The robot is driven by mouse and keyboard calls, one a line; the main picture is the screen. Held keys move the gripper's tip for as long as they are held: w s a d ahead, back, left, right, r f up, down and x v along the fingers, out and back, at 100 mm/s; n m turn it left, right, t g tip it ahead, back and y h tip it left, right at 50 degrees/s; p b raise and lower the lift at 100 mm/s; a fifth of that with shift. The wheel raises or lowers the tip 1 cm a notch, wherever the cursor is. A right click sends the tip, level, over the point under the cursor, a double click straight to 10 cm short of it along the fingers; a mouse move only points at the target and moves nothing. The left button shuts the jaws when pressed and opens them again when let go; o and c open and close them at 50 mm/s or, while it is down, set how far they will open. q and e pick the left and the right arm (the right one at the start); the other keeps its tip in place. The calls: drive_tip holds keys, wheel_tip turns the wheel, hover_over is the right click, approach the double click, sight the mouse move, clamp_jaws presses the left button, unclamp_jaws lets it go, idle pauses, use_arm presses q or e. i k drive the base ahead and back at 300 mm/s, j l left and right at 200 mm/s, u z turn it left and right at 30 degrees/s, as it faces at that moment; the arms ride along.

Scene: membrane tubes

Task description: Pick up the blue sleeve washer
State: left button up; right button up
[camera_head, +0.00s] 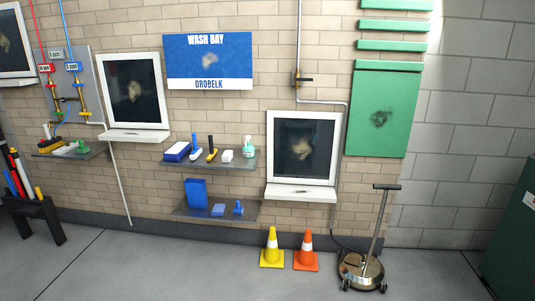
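A blue tool with an upright handle (196,147) stands on the upper grey shelf (235,162), between a blue box and a black-and-yellow tool. It could be the blue sleeve washer, but it is too small to be sure. A small blue item with a knob-like top (238,208) stands on the lower shelf (222,217), beside a low blue block (218,210) and a tall blue container (196,192). Neither of my grippers shows in the head view.
The upper shelf also holds a blue box (177,151), the black-and-yellow tool (211,150), a white block (227,156) and a bottle (248,146). Yellow (272,248) and orange (306,251) cones and a wheeled floor machine (362,268) stand right. Floor in front of the shelves is clear.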

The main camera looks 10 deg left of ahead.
sight(197, 152)
drive_tip(key=i+u, duration=0.3)
drive_tip(key=i, duration=0.4)
drive_tip(key=i+u, duration=0.35)
drive_tip(key=i, duration=0.35)
drive_tip(key=i+j+z, duration=0.2)
drive_tip(key=i, duration=0.35)
drive_tip(key=i+j+z, duration=0.2)
drive_tip(key=i+j, duration=0.25)
drive_tip(key=i, duration=0.05)
